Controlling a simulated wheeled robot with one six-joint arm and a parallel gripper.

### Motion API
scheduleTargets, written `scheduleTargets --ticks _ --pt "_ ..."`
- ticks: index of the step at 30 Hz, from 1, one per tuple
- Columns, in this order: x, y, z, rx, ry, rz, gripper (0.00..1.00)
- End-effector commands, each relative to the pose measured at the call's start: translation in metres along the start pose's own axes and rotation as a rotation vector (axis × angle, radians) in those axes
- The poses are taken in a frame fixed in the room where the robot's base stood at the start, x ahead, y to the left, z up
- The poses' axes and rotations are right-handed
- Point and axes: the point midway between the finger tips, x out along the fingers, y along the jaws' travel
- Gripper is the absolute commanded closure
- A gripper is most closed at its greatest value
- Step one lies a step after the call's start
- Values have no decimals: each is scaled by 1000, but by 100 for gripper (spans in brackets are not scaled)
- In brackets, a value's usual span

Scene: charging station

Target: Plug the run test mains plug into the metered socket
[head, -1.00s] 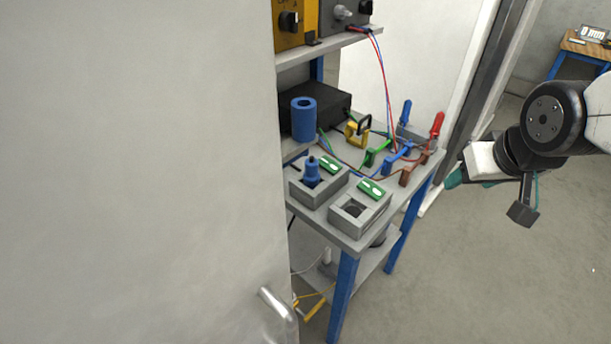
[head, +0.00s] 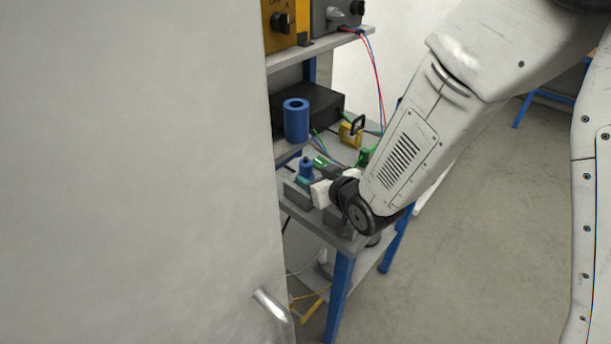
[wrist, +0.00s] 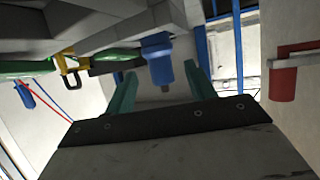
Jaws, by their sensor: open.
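A blue plug (head: 306,167) stands upright in the left grey socket box (head: 297,195) on the bench. My gripper (head: 305,180) is beside it, its wrist coming in from the right. In the wrist view, the blue plug (wrist: 158,58) shows between the two teal fingers of my gripper (wrist: 162,88), which are apart with a gap on each side. I cannot tell whether either finger touches it. The right grey socket box (head: 338,221) is mostly hidden behind my wrist.
A large blue cylinder (head: 296,120) and a black box (head: 325,102) stand behind the plug. A yellow clamp (head: 350,133) is further right. A pale door (head: 140,170) with a metal handle (head: 272,304) fills the left side. Blue bench legs (head: 340,290) stand below.

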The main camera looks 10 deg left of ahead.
Motion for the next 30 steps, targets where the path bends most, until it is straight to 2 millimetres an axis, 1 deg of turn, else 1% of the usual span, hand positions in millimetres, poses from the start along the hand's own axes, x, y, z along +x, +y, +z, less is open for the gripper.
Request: scheduleTargets --ticks 6,9,12,18,20,21,23,24,30 --pt "33 0 2 0 -1 1 45" --pt "44 0 1 0 -1 1 45" --pt "49 0 1 1 -1 1 45" --pt "49 0 1 0 -1 1 45" --pt "49 0 1 0 -1 1 62" --pt "49 0 1 0 -1 1 73" --pt "49 0 1 0 -1 1 90" --pt "49 0 1 0 -2 1 95" --pt "48 0 2 0 -4 1 95"
